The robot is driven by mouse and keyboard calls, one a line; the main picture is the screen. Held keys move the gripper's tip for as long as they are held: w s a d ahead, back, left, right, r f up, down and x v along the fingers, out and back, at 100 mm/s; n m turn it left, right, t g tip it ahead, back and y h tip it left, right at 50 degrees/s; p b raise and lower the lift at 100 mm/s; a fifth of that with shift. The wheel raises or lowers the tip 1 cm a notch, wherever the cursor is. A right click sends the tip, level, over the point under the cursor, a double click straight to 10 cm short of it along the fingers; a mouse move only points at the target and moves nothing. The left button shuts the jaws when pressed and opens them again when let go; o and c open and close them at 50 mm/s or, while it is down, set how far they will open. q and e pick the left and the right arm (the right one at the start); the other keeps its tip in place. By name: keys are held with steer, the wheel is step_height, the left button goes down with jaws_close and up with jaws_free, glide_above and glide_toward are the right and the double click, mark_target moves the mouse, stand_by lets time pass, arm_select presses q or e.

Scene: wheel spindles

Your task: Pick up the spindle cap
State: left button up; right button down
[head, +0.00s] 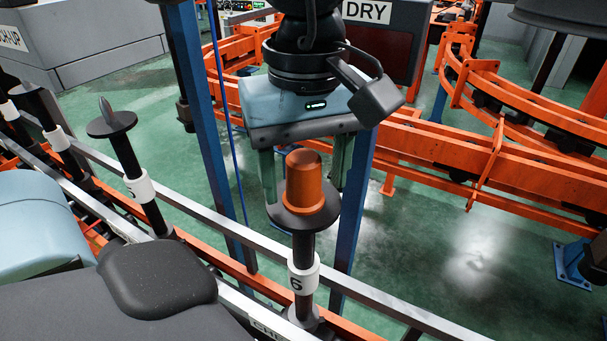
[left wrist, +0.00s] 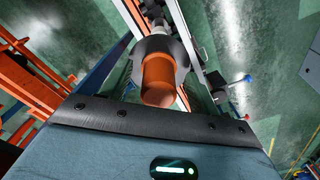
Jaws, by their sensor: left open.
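The orange spindle cap (head: 305,183) sits upright on the dark disc (head: 283,217) of the spindle marked 6 (head: 303,274). In the left wrist view the cap (left wrist: 158,79) shows just beyond the gripper's dark front edge, with the disc (left wrist: 150,46) around its base. My left gripper (head: 306,186) is open and points down at the cap, its two fingers showing to the left and right of it in the head view. The cap hides part of the space between the fingers, so I cannot tell whether they are around it or behind it. My right gripper is not in view.
Another spindle (head: 128,160) with a bare pointed tip stands to the left on the same line. A grey rail (head: 240,232) runs past the spindles. Blue posts (head: 203,130) stand close to the gripper. Orange conveyor frames (head: 490,155) fill the back right; green floor lies between.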

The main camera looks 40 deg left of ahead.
arm_select(q)
steer(key=shift+f, duration=0.65)
steer(key=shift+c, duration=0.4)
steer(key=c, duration=1)
steer(key=shift+r, duration=0.1)
